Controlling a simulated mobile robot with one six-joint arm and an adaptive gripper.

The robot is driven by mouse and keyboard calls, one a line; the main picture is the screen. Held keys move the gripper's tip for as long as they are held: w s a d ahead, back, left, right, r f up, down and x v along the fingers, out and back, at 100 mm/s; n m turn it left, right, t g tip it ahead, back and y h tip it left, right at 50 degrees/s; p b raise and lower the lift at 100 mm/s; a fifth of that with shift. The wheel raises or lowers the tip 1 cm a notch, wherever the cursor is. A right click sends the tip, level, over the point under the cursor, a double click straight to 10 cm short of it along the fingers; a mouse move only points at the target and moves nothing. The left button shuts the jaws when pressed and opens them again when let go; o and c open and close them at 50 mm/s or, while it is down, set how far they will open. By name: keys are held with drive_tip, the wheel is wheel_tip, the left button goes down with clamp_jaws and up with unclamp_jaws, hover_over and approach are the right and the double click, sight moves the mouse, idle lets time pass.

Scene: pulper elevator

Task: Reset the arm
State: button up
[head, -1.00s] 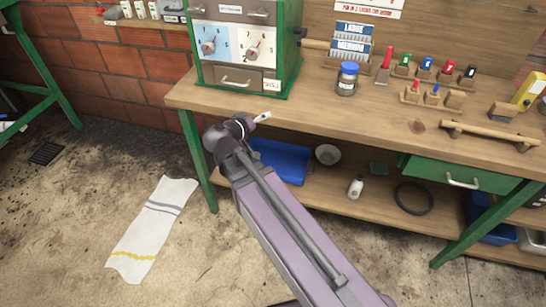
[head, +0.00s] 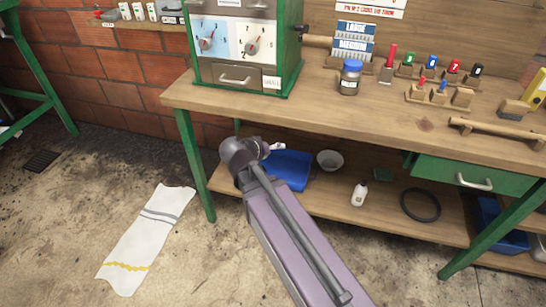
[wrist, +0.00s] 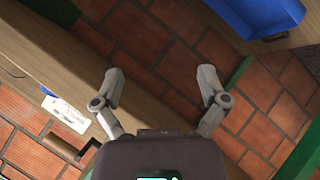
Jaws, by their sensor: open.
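Behind the fingers are the brick wall (wrist: 195,60) and wooden bench boards (wrist: 130,35). In the head view the gripper itself is mostly hidden behind the elbow; only a small pale part shows beside it.
The wooden workbench (head: 330,118) carries a green-framed machine (head: 290,60), a blue-lidded jar (head: 350,78) and coloured tools. A towel (head: 145,240) lies on the floor.

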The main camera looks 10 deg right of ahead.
drive_tip(key=shift+s+d+f, duration=0.1)
drive_tip(key=shift+f, duration=0.2)
idle(0.4)
drive_tip(key=s+f+g+y, duration=0.6)
drive_tip(key=s+f+y, duration=0.2)
drive_tip(key=s+y, duration=0.1)
wheel_tip(320, 180, up, 23)
drive_tip(key=p, duration=2.2)
drive_tip(key=shift+d+r+n+p, duration=0.15)
drive_tip(key=shift+d+n+p, duration=0.15)
drive_tip(key=shift+n+p, duration=0.1)
